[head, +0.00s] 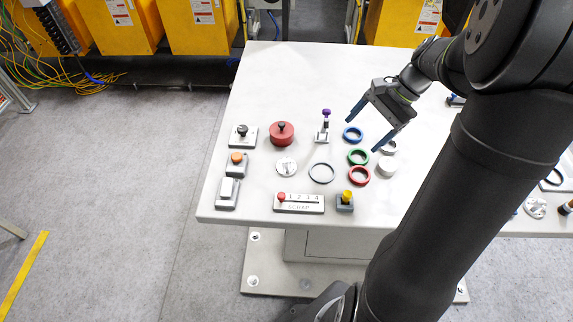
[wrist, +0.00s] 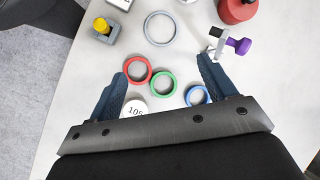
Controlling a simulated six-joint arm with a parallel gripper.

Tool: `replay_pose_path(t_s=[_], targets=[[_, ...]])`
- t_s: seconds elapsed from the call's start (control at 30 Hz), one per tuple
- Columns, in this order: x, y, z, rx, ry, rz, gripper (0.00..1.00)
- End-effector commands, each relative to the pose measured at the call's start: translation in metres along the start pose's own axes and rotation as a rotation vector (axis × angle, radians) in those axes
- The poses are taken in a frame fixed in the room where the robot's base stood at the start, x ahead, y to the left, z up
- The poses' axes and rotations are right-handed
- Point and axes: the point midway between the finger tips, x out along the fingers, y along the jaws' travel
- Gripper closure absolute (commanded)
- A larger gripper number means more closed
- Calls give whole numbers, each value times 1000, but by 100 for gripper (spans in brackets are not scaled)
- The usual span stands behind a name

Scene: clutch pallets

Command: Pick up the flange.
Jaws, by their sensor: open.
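A flat silvery disc (head: 286,167) with marks on its face lies on the white table, left of the grey ring, and looks like a flange. A similar disc with holes (head: 535,207) lies at the far right, past my arm; I cannot tell which is the flange. Neither disc shows clearly in the wrist view. My gripper (head: 364,131) is open and empty above the table, over the coloured rings, to the right of the first disc. In the wrist view its blue fingers (wrist: 162,68) are spread wide.
Blue (head: 353,134), green (head: 358,157) and red (head: 359,176) rings lie below my gripper. A grey ring (wrist: 160,43), a red pot (head: 281,136), a purple-topped lever (head: 326,118) and a yellow button (head: 346,198) stand nearby. My arm hides part of the table's right side.

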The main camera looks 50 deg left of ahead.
Motion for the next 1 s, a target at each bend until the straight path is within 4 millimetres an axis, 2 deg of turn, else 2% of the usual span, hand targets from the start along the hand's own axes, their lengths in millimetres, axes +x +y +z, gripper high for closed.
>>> replay_pose_path(t_s=[0.17,0.27,0.47,0.7,0.83,1.0], targets=[[2,-5,3,-43,4,20,23],[8,-18,12,-167,15,74,23],[27,-59,46,-605,38,263,23],[47,-109,96,-1155,42,501,23],[54,-130,121,-1388,36,603,23],[59,-144,139,-1554,30,680,23]])
